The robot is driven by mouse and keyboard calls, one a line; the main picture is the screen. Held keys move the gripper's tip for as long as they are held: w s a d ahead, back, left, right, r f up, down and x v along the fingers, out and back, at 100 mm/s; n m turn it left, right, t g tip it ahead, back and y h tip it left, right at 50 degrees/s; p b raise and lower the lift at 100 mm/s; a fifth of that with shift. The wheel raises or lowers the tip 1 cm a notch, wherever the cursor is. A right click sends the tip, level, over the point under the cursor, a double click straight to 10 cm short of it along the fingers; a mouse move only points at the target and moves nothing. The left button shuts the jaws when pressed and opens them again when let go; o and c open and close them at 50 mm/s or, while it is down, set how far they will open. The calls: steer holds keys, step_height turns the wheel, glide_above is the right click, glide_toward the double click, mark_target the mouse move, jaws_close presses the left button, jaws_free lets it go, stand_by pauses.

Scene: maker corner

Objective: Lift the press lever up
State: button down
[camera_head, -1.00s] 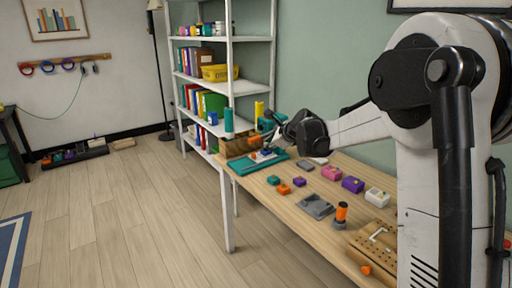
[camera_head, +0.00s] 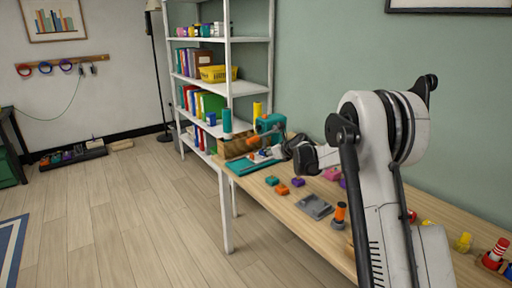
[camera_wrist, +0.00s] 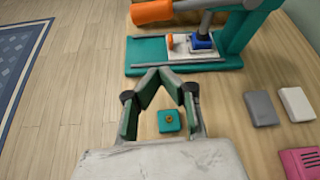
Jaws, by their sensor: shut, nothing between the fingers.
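The teal press (camera_head: 270,125) stands at the far end of the workbench, beside the white shelf. In the wrist view its teal base (camera_wrist: 142,54), its upright (camera_wrist: 247,28) and its orange lever grip (camera_wrist: 152,11) show at the top. The grip sits on a grey rod and hangs out to the left of the press. A white and blue piece (camera_wrist: 201,42) lies on the base under the press. My gripper (camera_wrist: 162,70) is shut and empty, with its tips near the front edge of the base, apart from the lever.
A small teal block (camera_wrist: 169,121) lies on the bench below my fingers. Grey and white blocks (camera_wrist: 261,108) and a pink box (camera_wrist: 302,162) lie to the right. Orange and purple blocks (camera_head: 282,189), a grey plate (camera_head: 314,206) and an orange-topped piece (camera_head: 340,213) lie nearer.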

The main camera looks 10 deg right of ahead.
mark_target(263, 135)
steer(key=shift+w, duration=0.1)
steer(key=w+a+b, duration=0.1)
steer(key=w+a, duration=0.3)
steer(key=w, duration=0.4)
steer(key=shift+w+f, duration=0.2)
steer(key=shift+f, duration=0.2)
steer(key=shift+r, duration=0.15)
stand_by(0.4)
